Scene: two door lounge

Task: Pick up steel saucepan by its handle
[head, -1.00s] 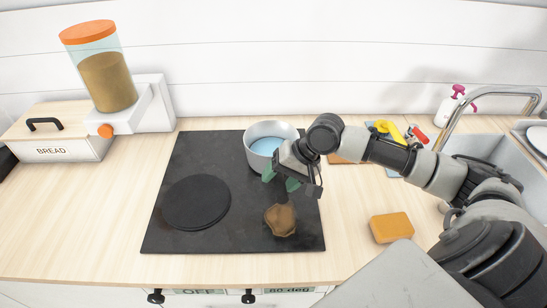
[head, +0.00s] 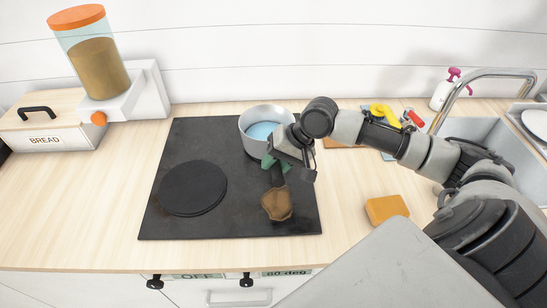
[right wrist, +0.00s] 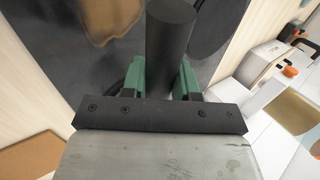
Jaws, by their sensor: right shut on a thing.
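The steel saucepan (head: 252,142) stands at the back right of the black hob, with a light blue inside. Its dark handle (head: 278,177) points toward the front of the hob. My right gripper (head: 275,165) is shut on this handle, close to the pan. In the right wrist view the dark round handle (right wrist: 170,40) runs between the green fingers (right wrist: 161,78). The gripper hides part of the handle and the pan's right side. My left gripper is not in view.
An orange sponge (head: 386,209) lies right of the hob. A sink (head: 480,130) is at right, a bread box (head: 45,125) at left.

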